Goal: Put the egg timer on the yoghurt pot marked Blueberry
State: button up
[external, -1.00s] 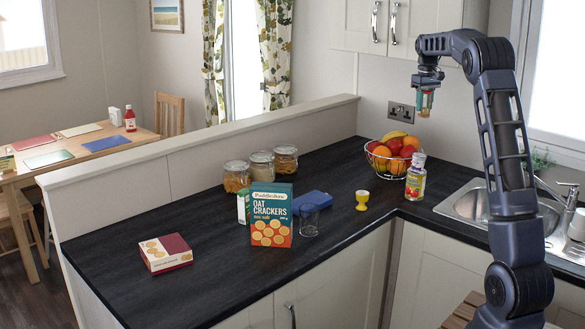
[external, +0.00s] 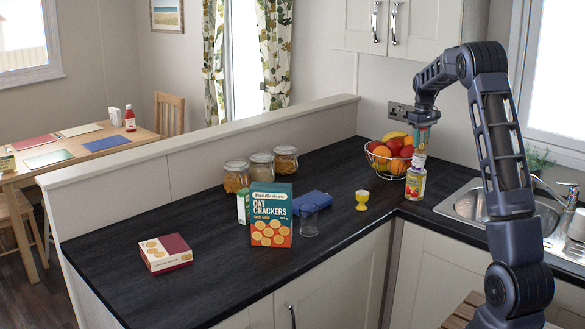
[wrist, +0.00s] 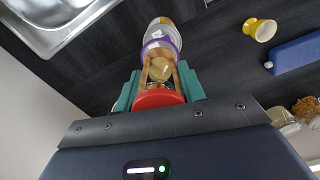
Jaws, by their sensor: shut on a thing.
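My gripper (external: 422,138) is shut on the egg timer (wrist: 159,82), which has a red end cap, wooden posts and pale sand in its glass. In the wrist view the teal fingers grip it on both sides near the red end. A white pot with a purple band (wrist: 163,36) shows beyond the timer's far end; its lettering is not readable. In the external view the pot (external: 418,161) sits on a tin with a yellow and red label (external: 415,184). The timer is right above this stack; I cannot tell whether they touch.
A wire fruit bowl (external: 379,166) stands close behind and left of the stack. A yellow egg cup (external: 362,200), a clear glass (external: 309,220), a blue case (external: 313,200) and a cracker box (external: 271,216) stand further left. The sink (external: 458,205) is to the right.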

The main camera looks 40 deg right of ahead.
jog(key=shift+f, duration=0.55)
jog(key=o, duration=1)
